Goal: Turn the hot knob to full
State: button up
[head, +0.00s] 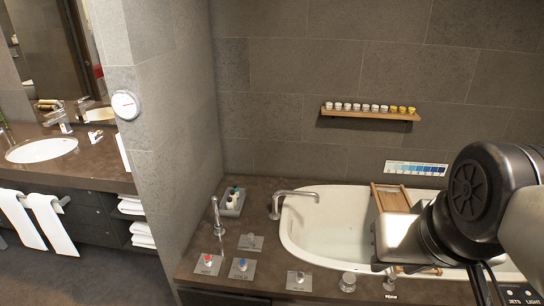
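A red-marked knob (207,258) sits on a small grey plate at the front left of the brown tub deck. A blue-marked knob (242,265) sits on a similar plate just to its right. Another knob with a small red mark (300,276) is on a plate further right. The plate lettering is too small to read, so I cannot confirm which knob is the hot one or how far any is turned. My arm is at the right, over the tub, well apart from the red and blue knobs. My gripper's fingers do not show.
A slim upright spout (217,216) stands behind the red-marked knob. A tub faucet (292,196) reaches over the white bathtub (325,235). A grey tray (232,202) holds small bottles. A wall corner bounds the left.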

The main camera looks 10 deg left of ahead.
aim_at(207, 260)
jog(key=l+u, duration=0.1)
jog(key=u, duration=0.7)
jog(key=i+j+u, duration=0.1)
jog(key=u, duration=0.25)
jog(key=i+j+z, duration=0.2)
jog(key=i+j, duration=0.25)
jog(key=i+j+z, duration=0.2)
jog(key=i+j, duration=0.3)
jog(key=i, duration=0.15)
